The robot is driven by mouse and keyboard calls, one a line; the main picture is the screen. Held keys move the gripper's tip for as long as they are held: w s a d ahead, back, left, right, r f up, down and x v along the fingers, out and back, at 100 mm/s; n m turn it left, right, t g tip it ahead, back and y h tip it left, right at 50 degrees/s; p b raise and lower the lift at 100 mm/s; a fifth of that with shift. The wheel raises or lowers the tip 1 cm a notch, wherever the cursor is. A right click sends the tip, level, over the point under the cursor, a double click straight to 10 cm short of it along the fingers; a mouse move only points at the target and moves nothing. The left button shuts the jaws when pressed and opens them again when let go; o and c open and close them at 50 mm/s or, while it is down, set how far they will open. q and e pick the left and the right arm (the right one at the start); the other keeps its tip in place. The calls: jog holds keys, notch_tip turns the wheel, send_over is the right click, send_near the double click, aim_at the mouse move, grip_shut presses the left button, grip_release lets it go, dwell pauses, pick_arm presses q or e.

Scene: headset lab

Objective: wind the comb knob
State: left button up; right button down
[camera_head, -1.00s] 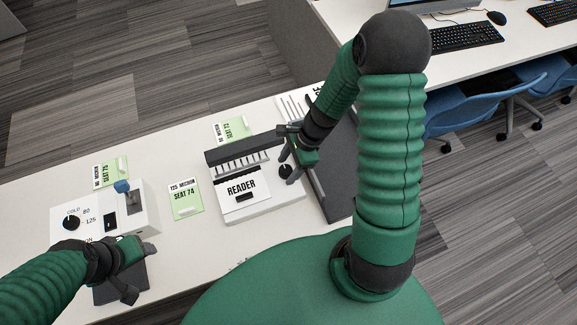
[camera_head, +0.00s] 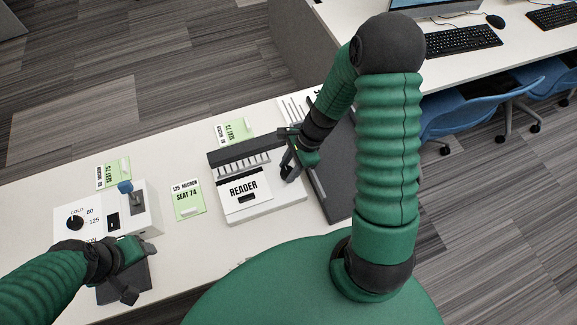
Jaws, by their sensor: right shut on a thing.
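The reader (camera_head: 256,208) is a white device with a dark bar and a comb of pale teeth (camera_head: 243,167) along its back. A black knob (camera_head: 287,172) stands at its right side. My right gripper (camera_head: 289,166) comes down from above and is shut on the knob, which its fingers partly hide. My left gripper (camera_head: 138,270) is at the lower left, over a dark pad in front of a white box; its fingers appear spread apart, with nothing seen between them.
The white box (camera_head: 145,209) has a dial (camera_head: 75,223) marked COLD and a blue-topped lever (camera_head: 125,187). Green cards lie on the table, one marked SEAT 74 (camera_head: 188,200). A dark grey panel (camera_head: 333,180) lies right of the reader. Blue chairs (camera_head: 480,105) stand farther right.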

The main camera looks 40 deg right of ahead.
jog(key=c, duration=0.9)
grip_release()
jog(key=shift+d, duration=0.1)
jog(key=p+v, duration=0.2)
jog(key=v, duration=1.4)
jog(key=shift+d+r, duration=0.2)
jog(key=shift+r, duration=0.1)
jog(key=shift+w, duration=0.1)
